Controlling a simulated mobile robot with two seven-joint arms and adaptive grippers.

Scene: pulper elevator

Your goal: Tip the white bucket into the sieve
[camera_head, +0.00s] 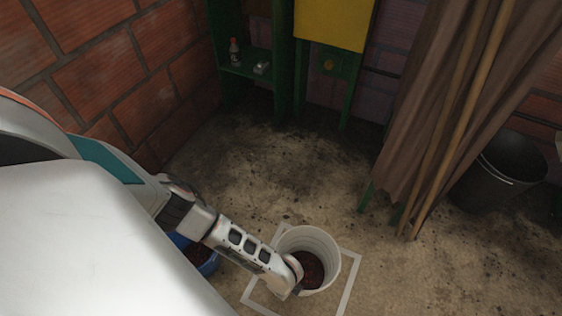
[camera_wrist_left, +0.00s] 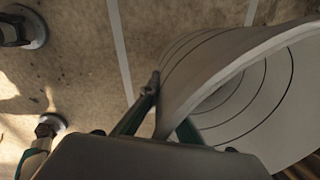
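The white bucket (camera_head: 322,243) appears upright at the lower middle of the head view, over a white square outline on the floor, with dark red contents inside. I cannot tell whether its base touches the floor. My left gripper (camera_head: 292,284) is at its near rim. In the left wrist view, the gripper's fingers (camera_wrist_left: 168,103) lean together on either side of the bucket wall (camera_wrist_left: 205,75), shut on it. A blue container (camera_head: 210,265) with dark red contents is partly hidden behind my left arm. I cannot identify a sieve. My right gripper is out of view.
A yellow panel (camera_head: 333,22) on a green frame (camera_head: 285,70) stands at the back. Brown sacking (camera_head: 425,100) and wooden poles (camera_head: 450,130) lean to the right, near a black bucket (camera_head: 500,175). Brick walls close the left side. The middle floor (camera_head: 270,170) is clear.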

